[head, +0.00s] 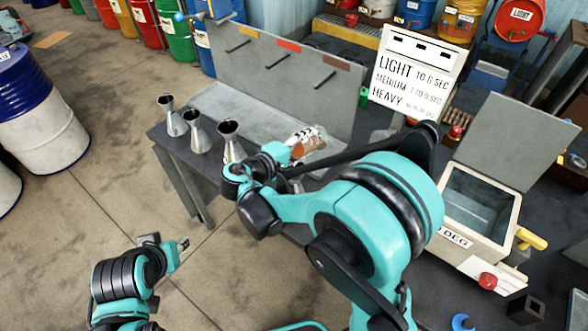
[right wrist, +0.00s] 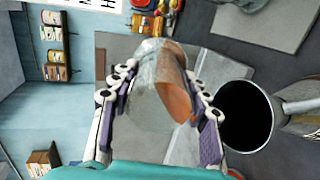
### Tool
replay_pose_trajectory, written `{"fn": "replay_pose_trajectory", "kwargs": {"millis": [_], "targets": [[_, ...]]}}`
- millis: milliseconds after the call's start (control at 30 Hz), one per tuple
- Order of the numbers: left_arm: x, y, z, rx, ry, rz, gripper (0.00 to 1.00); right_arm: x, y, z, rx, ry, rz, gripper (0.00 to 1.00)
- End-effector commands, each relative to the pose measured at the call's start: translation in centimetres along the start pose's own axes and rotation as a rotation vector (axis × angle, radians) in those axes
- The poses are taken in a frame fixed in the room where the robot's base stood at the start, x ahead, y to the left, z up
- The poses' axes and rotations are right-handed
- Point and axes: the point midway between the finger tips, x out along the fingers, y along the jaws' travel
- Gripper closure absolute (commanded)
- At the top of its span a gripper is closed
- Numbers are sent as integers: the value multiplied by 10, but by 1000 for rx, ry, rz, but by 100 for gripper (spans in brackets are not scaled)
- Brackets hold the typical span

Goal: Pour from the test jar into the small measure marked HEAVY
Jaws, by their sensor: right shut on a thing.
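My right gripper (head: 300,143) is shut on the test jar (head: 312,146), a clear vessel with amber-brown oil. In the right wrist view the jar (right wrist: 150,85) sits between the two fingers (right wrist: 155,100), with the oil along its right side; it looks tilted. The dark round mouth of a metal measure (right wrist: 245,115) is close to the right of the gripper there. In the head view several metal measures (head: 172,118) (head: 196,130) (head: 230,142) stand in a row on the bench. Their marks cannot be read. My left gripper (head: 183,245) is low at left, away from the bench.
The bench's back panel (head: 270,75) carries hooks and coloured tags. A sign (head: 412,78) lists LIGHT, MEDIUM and HEAVY with times. An open lidded bath (head: 480,205) stands at right. Drums (head: 35,110) stand at left. My right arm hides part of the bench.

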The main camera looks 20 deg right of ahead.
Motion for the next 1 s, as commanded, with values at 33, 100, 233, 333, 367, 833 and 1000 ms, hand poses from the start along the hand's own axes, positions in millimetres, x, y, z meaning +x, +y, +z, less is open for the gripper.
{"fn": "replay_pose_trajectory", "kwargs": {"millis": [33,100,233,333,367,833,1000], "targets": [[2,0,1,0,0,0,67,0,-1,0,0,0,4,88],[3,0,2,0,0,0,67,0,-2,0,0,0,10,88],[5,0,4,0,0,0,67,0,-2,0,0,0,21,88],[6,0,4,0,0,0,67,0,-2,0,0,0,27,88],[7,0,5,0,0,0,67,0,-2,0,0,0,30,88],[13,0,9,0,0,0,67,0,-4,0,0,0,57,88],[16,0,11,0,0,0,67,0,-5,0,0,0,68,88]]}}
